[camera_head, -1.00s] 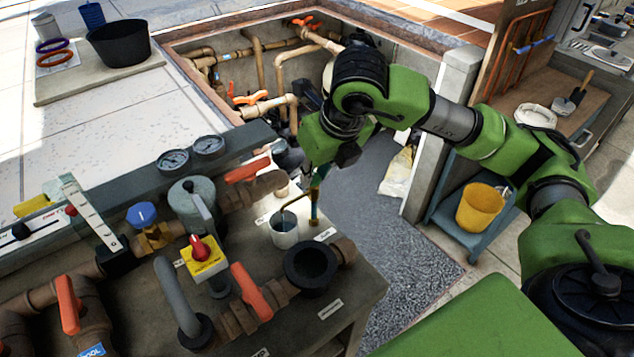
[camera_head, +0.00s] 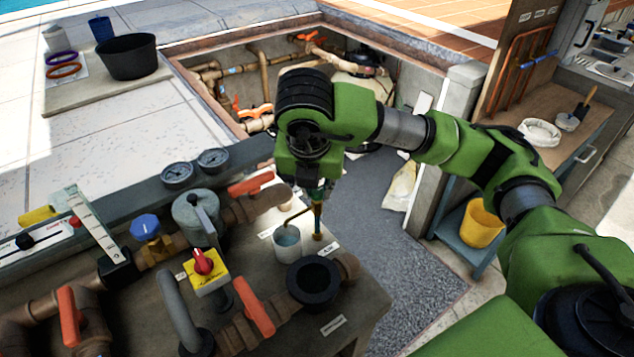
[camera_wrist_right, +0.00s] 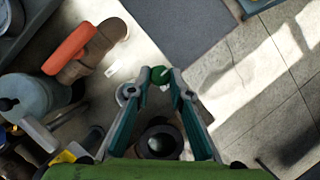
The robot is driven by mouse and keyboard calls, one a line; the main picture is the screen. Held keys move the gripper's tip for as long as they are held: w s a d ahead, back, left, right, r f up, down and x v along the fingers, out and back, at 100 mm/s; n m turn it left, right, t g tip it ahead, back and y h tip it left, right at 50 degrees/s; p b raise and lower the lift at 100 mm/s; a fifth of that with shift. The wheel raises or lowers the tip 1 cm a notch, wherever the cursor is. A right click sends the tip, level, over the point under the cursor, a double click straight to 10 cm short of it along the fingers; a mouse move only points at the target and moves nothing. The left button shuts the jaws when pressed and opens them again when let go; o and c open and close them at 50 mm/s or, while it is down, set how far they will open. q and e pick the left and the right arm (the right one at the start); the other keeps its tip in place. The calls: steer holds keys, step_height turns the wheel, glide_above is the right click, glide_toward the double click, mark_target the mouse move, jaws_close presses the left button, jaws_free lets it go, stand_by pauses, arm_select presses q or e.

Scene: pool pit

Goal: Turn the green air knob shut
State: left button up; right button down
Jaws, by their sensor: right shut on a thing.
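The green air knob (camera_wrist_right: 160,76) shows in the right wrist view as a round green cap with a pale mark. My right gripper (camera_wrist_right: 161,74) has its two teal fingers shut on opposite sides of it. In the head view the same gripper (camera_head: 314,186) points down at the top of a thin brass pipe (camera_head: 318,222) with a curved spout. The knob is hidden there behind the gripper and wrist. My left gripper is not in view.
A pale cup (camera_head: 287,242) stands under the spout on the bench. A black ring fitting (camera_head: 312,280), orange-handled valves (camera_head: 254,305) and a red switch on a yellow box (camera_head: 205,268) crowd the left side. A yellow bucket (camera_head: 482,223) sits on the shelf at right.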

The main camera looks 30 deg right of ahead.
stand_by(0.3)
steer(key=c, duration=1.8)
jaws_free()
steer(key=shift+c, duration=0.2)
steer(key=v, duration=1.2)
